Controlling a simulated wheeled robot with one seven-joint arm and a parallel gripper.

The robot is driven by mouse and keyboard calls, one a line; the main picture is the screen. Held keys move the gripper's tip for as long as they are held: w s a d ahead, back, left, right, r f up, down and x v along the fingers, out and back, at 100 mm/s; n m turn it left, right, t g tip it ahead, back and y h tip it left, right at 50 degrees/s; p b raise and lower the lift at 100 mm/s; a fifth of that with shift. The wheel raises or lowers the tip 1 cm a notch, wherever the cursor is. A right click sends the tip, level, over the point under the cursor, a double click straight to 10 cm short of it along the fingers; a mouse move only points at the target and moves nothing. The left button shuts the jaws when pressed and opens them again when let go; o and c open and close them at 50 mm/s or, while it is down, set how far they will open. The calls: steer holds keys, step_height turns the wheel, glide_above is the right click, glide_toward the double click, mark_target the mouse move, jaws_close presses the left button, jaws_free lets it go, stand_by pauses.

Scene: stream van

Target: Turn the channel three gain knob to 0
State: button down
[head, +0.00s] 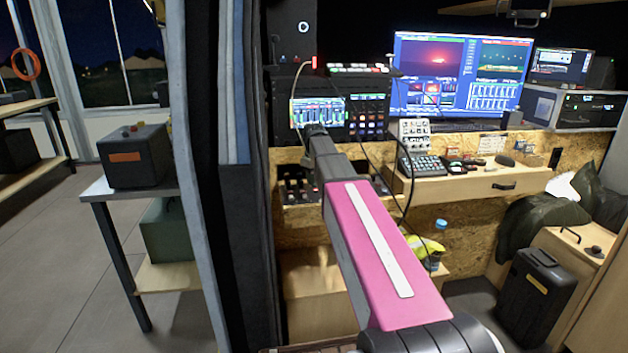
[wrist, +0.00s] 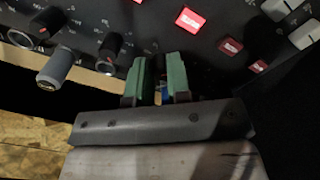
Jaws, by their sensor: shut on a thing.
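In the wrist view a dark control panel (wrist: 160,18) fills the upper part. My gripper (wrist: 160,66) reaches the panel's lower edge, its two green-padded fingers closed with a narrow dark gap between them. They are shut on a knob that the fingers almost wholly hide. To the left are a grey knob (wrist: 57,66) and a black knob with a red mark (wrist: 109,46). No channel label or scale reading is legible. In the head view my gripper (head: 313,130) is at the mixer with the lit screen (head: 318,110), and my arm hides the knobs there.
In the wrist view red buttons (wrist: 189,19) and pale keys (wrist: 302,34) lie right of my fingers. In the head view monitors (head: 462,75) stand behind the wooden desk (head: 470,186). A cable (head: 411,185) hangs close beside my arm.

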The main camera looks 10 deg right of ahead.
steer(key=c, duration=1.1)
jaws_free()
step_height(320, 180, up, 11)
steer(key=shift+f, duration=0.1)
